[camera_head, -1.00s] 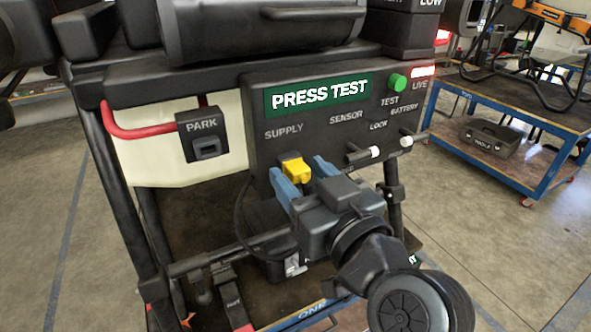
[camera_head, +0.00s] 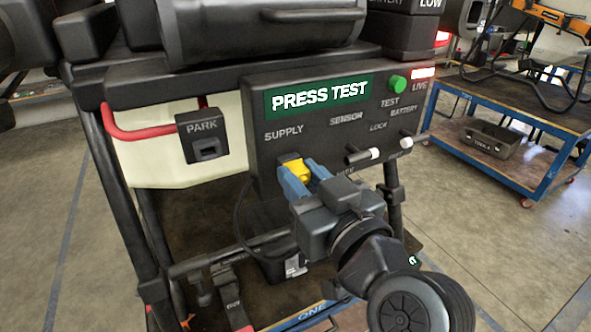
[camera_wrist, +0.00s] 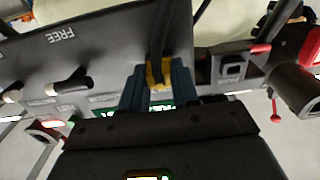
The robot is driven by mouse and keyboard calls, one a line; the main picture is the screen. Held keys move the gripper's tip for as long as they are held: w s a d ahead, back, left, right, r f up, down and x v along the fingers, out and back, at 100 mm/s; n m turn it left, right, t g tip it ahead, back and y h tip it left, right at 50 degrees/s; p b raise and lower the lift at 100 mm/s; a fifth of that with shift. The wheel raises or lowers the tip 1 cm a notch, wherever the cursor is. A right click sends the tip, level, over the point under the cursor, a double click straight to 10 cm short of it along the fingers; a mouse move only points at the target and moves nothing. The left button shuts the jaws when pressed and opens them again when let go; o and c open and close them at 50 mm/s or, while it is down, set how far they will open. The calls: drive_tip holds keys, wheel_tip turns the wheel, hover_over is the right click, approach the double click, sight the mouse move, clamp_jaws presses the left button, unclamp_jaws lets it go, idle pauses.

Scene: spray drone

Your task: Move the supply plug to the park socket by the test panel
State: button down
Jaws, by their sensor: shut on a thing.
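The yellow supply plug (camera_head: 297,170) is at the test panel (camera_head: 262,140), below the SUPPLY label. My gripper (camera_head: 298,177) is shut on the plug, with a blue finger on each side of it. In the wrist view the yellow plug (camera_wrist: 158,73) also shows between the two blue fingers, with a dark cable running up from it. The plug's front end is hidden, so I cannot tell how deep it sits in the panel. The park socket (camera_head: 207,147) is a black box labelled PARK to the left of the panel. Its opening looks empty.
Two toggle levers (camera_head: 365,156) stick out of the panel to the right of my gripper. A green button (camera_head: 397,84) is at the panel's upper right. A blue cart (camera_head: 500,145) stands behind at right.

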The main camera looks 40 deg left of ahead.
drive_tip(key=shift+d, duration=0.15)
drive_tip(key=shift+v, duration=2.85)
